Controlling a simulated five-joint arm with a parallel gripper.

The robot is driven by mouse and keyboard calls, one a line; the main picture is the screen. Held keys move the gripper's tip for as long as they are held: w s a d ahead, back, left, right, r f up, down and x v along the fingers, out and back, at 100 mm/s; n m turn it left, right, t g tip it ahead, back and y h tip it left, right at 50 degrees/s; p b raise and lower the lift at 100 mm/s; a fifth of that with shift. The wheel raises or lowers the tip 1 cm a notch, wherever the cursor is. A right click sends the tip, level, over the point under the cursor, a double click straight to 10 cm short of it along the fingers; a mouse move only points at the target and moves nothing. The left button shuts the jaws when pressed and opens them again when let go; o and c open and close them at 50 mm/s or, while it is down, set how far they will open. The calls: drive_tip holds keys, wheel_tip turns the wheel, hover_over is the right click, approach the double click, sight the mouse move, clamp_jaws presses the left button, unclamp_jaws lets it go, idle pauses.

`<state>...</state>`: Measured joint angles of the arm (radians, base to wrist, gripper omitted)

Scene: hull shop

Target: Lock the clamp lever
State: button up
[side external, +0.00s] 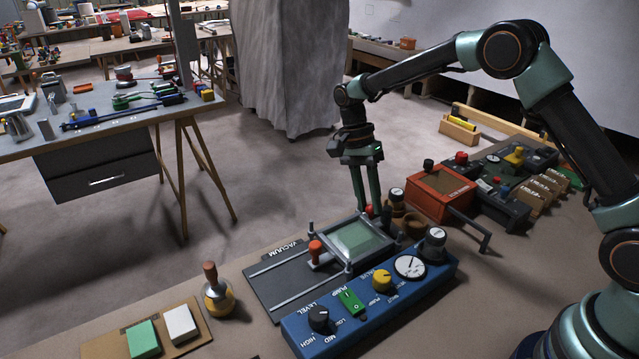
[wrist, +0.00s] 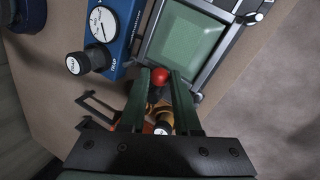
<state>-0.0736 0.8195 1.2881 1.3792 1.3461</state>
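The clamp lever has a red ball knob (side external: 369,210) at the far corner of the vacuum frame (side external: 349,240). In the wrist view the red knob (wrist: 160,76) shows between my fingertips, with part of its shaft hidden below. My gripper (side external: 368,205) points straight down at the knob, its two green fingers apart. In the wrist view my gripper (wrist: 161,82) has one finger on each side of the knob; whether they touch it is unclear. The frame holds a pale green sheet (wrist: 186,44) and lies on the dark vacuum board (side external: 275,275).
A blue control panel (side external: 440,275) with dials and knobs stands in front of the frame. An orange-handled toggle (side external: 316,252) is left of the frame. Brown cylinders (side external: 413,226), a bracket (side external: 485,238) and a red box (side external: 440,192) crowd the right. The left bench stretch is clearer.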

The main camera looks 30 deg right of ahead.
drive_tip(key=shift+o, duration=1.4)
drive_tip(key=v, duration=1.2)
drive_tip(key=shift+a+r, duration=0.1)
